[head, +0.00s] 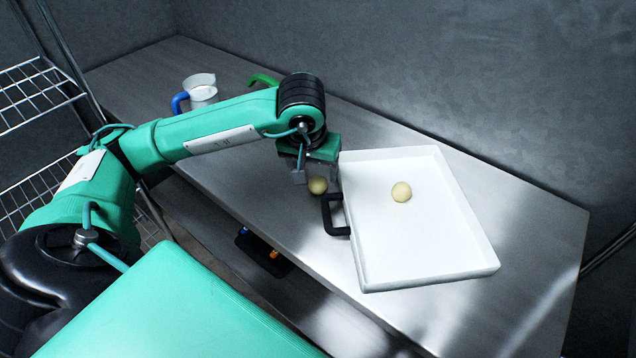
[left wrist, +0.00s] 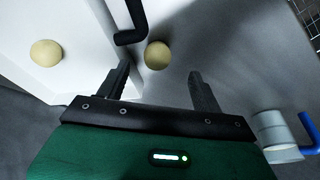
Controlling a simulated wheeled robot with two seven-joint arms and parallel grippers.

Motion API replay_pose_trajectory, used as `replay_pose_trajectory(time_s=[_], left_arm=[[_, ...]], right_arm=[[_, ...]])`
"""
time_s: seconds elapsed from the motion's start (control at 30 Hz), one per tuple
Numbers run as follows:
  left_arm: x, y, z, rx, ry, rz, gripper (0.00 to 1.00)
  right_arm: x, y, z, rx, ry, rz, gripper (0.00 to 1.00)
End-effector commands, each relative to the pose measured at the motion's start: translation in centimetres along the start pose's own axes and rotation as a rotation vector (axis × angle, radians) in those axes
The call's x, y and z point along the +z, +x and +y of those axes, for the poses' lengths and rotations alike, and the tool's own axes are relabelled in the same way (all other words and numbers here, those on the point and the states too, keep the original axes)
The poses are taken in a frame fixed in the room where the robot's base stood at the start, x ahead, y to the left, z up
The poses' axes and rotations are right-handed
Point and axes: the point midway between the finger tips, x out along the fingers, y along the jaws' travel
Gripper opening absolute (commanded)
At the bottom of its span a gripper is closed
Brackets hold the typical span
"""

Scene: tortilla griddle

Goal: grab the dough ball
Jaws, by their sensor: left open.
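A pale dough ball (head: 317,186) lies on the metal table just left of the white tray, below my left gripper (head: 318,178). In the left wrist view this dough ball (left wrist: 158,55) shows ahead of and between the two open fingers (left wrist: 160,88), beside the tray's black handle. A second dough ball (head: 401,192) sits inside the white tray (head: 430,262); it also shows in the left wrist view (left wrist: 46,53). My left gripper is open with nothing between its fingertips. My right gripper is not in view.
The tray's black handle (head: 328,214) sticks out close to the ball on the table. A clear jug with a blue handle (head: 180,103) and a green object (head: 263,79) stand at the back left. A wire rack (head: 32,95) is at the far left. A wall runs behind the table.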

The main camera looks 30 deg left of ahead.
Motion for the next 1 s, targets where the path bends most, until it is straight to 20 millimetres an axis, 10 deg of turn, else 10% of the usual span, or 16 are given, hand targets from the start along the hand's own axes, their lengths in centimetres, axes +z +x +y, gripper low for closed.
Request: replay_pose_trajectory(time_s=[0.83, 1.0], left_arm=[[-0.4, 6.0, 0.3, 0.001, 0.001, 0.000, 0.67], [-0.5, 6.0, 0.3, 0.001, 0.001, 0.000, 0.34]], right_arm=[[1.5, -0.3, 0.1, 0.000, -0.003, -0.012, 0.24], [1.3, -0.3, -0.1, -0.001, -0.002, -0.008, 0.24]])
